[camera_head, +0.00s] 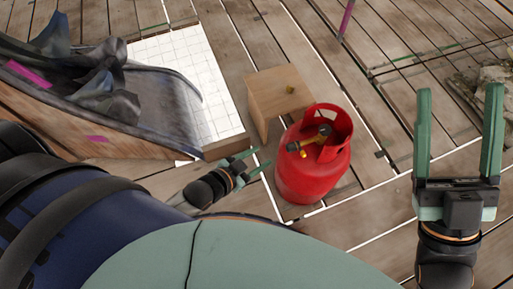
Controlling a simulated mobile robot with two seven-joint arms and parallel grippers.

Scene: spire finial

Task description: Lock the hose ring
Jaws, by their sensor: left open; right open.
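A red gas cylinder (311,170) stands upright on the plank floor, with a red collar around its top. A brass valve with a dark part (311,142) sits inside the collar. I cannot make out a separate hose ring; it may be part of this small fitting. My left gripper (257,161) is open and empty, just left of the cylinder and apart from it as far as I can tell. My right gripper (459,98) is open and empty, its green fingers pointing up the picture, well to the right of the cylinder.
A white grid panel (205,72) and a dark, curved structure (100,92) fill the left. Rubble (490,90) lies at the far right. Planks between cylinder and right gripper are clear.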

